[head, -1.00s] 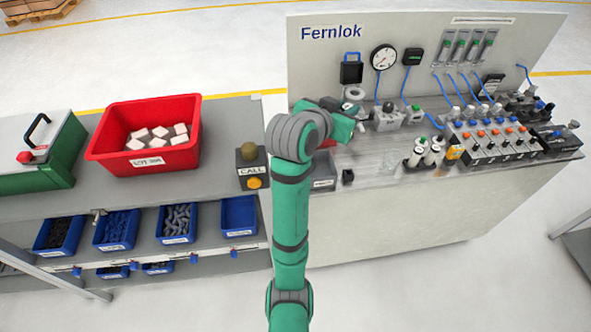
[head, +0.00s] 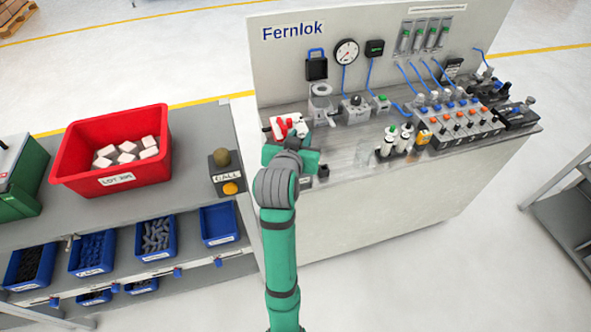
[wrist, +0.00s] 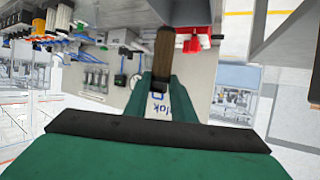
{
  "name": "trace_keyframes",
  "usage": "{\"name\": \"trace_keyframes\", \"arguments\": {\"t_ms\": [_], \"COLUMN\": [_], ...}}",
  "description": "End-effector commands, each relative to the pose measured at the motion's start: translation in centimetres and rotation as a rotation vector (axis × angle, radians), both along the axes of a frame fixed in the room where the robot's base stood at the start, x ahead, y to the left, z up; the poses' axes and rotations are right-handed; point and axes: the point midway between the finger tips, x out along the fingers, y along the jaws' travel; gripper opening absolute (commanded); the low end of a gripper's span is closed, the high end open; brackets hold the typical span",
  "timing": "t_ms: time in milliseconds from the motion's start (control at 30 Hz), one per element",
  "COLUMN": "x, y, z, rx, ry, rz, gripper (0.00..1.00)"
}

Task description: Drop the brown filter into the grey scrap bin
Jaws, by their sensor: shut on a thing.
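My gripper (wrist: 160,86) is shut on the brown filter (wrist: 163,50), which sticks out beyond the fingers in the wrist view. In the head view my gripper (head: 292,152) is over the left end of the Fernlok bench, and its own wrist hides the fingertips and the filter. A grey bin (head: 306,183), which looks like the scrap bin, stands at the bench's front left edge. It is mostly hidden behind my wrist, and its inside does not show.
A red and white object (head: 289,126) lies just behind my gripper. A small black block (head: 323,171) is right of the grey bin. A call button box (head: 225,172) and a red crate (head: 115,155) stand on the left table. Bottles (head: 395,142) and valves stand farther right.

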Motion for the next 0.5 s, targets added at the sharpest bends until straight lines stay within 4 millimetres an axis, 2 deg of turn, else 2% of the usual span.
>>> {"name": "trace_keyframes", "arguments": {"t_ms": [200,467,500], "x": [-0.01,-0.01,-0.01], "y": [0.06,0.08,0.08], "z": [-1.07,-1.13,-1.13], "rx": [0.000,0.000,0.000], "ry": [0.000,0.000,0.000], "rz": [0.001,0.001,0.001], "gripper": [0.01,0.01,0.28]}}
